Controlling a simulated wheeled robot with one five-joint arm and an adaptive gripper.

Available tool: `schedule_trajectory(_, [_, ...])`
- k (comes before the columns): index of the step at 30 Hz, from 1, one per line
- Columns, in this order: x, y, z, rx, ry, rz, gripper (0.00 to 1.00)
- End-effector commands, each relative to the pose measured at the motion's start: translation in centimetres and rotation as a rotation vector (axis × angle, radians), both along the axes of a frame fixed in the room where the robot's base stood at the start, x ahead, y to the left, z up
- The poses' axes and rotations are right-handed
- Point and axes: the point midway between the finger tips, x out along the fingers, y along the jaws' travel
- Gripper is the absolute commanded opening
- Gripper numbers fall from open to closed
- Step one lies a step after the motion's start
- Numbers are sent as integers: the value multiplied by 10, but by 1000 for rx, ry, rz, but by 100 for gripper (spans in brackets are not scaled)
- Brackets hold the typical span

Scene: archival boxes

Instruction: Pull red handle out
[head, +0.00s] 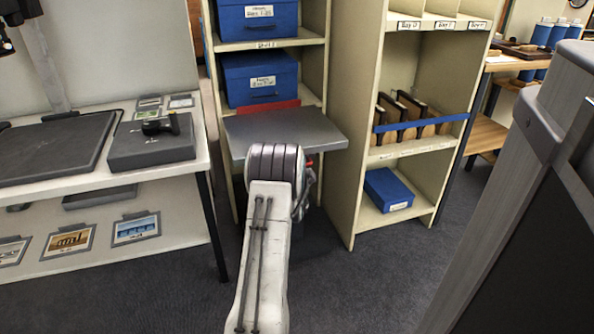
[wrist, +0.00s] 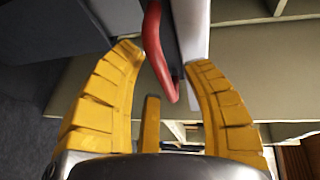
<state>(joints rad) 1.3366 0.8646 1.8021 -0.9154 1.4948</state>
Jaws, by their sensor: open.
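The red handle (wrist: 156,55) is a curved bar on the edge of a grey board in the wrist view. My gripper (wrist: 164,58) is open, with its yellow fingers on either side of the handle in the picture. I see no clear contact between finger and handle. In the head view a small bit of the red handle (head: 310,163) shows beside my arm, under the front edge of the grey board (head: 320,136). My arm hides most of the gripper there. The board juts out level from the cream shelf unit.
Blue boxes (head: 260,80) stand on the shelves above the board, with a red strip (head: 268,108) behind it. A table (head: 105,178) with a grey case stands left. Another cream shelf unit (head: 352,130) stands close on the right. Carpet (head: 390,265) is clear at front right.

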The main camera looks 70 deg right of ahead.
Motion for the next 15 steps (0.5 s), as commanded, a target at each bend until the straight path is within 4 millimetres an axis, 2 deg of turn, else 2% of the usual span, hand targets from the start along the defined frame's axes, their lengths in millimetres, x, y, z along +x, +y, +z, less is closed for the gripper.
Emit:
schedule_trajectory(11, [1,-3,-1,1,0,0,45])
schedule_trajectory(12, [1,-3,-1,1,0,0,48])
schedule_trajectory(15, [1,-3,-1,1,0,0,39])
